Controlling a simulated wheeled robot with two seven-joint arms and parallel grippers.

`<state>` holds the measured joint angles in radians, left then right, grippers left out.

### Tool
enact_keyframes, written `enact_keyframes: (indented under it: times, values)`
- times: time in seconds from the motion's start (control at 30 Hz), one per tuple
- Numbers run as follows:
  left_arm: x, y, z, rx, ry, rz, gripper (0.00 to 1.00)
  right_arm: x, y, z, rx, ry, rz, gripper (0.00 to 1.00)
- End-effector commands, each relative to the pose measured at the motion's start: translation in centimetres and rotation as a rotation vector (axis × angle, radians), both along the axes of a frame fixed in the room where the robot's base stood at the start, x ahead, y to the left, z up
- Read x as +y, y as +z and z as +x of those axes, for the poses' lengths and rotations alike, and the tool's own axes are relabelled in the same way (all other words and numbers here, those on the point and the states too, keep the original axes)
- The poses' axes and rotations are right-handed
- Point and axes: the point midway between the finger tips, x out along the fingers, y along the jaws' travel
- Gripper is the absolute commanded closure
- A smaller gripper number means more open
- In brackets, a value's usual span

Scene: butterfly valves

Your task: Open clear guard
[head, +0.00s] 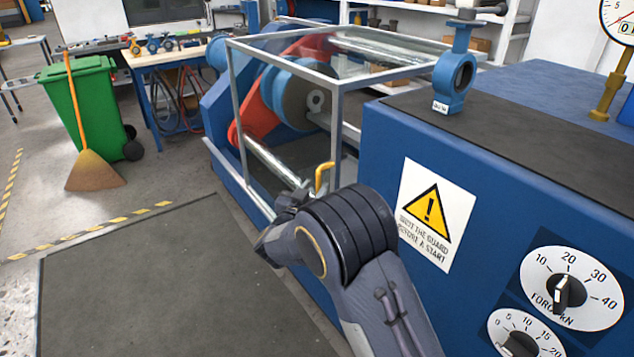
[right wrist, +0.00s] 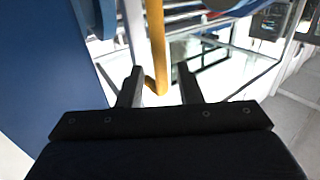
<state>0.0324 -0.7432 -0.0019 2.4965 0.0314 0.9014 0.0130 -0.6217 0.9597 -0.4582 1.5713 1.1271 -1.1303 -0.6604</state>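The clear guard (head: 338,115) is a box of see-through panels in a grey metal frame. It stands down over the rollers and red arm of the blue machine. Its yellow handle (head: 322,178) is at the near lower corner, by the blue cabinet. My right gripper (head: 287,207) is close to the handle, partly hidden behind my own wrist in the head view. In the right wrist view its two fingers (right wrist: 161,76) are apart, with the yellow handle (right wrist: 157,45) showing between them. I see no finger closed on it. My left gripper is out of view.
The blue cabinet (head: 400,145) with a warning sign and force dials stands close to the right of my arm. A blue valve (head: 455,75) sits on its top. Dark floor mat (head: 140,275) lies clear at left; a green bin (head: 85,105) and broom (head: 85,150) stand beyond.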

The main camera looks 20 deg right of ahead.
Motion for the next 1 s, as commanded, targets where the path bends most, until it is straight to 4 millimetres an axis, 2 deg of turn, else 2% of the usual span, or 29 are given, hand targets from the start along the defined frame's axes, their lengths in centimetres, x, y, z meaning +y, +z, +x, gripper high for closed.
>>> enact_keyframes:
  times: [0.1,0.23,0.57,0.8,1.0]
  values:
    - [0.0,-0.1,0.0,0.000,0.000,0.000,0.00,-1.1,-0.1,1.4,0.001,-0.002,0.000,0.68]
    - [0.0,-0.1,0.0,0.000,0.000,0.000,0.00,-1.8,-0.1,2.4,0.001,0.000,0.001,0.68]
    - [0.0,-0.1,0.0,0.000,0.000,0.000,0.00,-2.1,-0.1,2.8,0.002,0.002,0.001,0.68]
    - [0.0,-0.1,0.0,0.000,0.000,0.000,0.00,-2.1,-0.1,2.8,0.002,0.002,0.001,0.98]
    - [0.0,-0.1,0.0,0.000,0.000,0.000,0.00,-2.1,-0.1,2.8,0.002,0.002,0.001,1.00]
